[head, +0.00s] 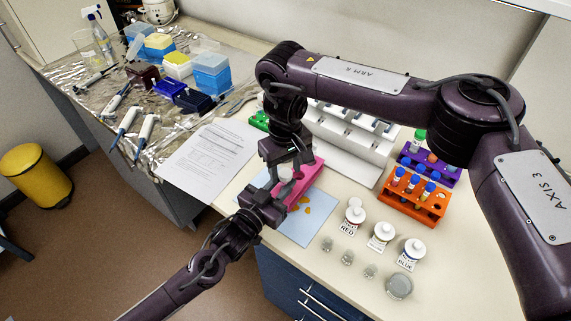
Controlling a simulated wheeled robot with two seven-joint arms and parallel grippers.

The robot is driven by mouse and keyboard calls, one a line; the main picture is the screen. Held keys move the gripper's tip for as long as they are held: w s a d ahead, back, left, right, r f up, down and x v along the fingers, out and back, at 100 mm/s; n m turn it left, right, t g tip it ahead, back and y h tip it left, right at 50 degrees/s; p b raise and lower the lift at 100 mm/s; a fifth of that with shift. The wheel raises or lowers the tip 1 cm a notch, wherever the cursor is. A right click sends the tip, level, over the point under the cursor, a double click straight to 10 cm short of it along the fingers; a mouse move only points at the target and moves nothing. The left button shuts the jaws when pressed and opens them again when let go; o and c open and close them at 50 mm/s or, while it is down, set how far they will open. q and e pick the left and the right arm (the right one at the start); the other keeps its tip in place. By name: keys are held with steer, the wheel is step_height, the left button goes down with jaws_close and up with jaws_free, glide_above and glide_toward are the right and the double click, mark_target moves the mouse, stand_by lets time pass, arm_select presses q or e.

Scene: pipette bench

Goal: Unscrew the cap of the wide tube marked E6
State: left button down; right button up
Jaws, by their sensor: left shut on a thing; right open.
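My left gripper (278,198) is shut at the near left side of the pink rack (306,184), above the blue mat (311,226). What it holds is hidden between the two grippers; by its place it appears to be the wide tube, but I cannot make out tube, cap or an E6 mark. My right gripper (288,176) comes down from above, just over and behind the left one. It is open, its fingers close to the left gripper's. I cannot tell whether it touches anything.
An orange rack (418,203) with blue-capped tubes and a purple rack (438,168) stand right. Bottles labelled RED (354,216), an unread one (381,236) and BLUE (411,252) stand in front, near small glass vessels. A white multi-slot rack (350,133) stands behind. Printed paper (207,150) lies left.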

steer(key=c, duration=1)
steer(key=n, duration=1.3)
steer(key=shift+n, duration=0.3)
steer(key=n, duration=1)
steer(key=shift+r+n, duration=0.1)
steer(key=shift+n, duration=0.3)
steer(key=n, duration=0.8)
steer(key=shift+n, duration=0.4)
steer(key=n, duration=1)
steer(key=shift+r, duration=0.15)
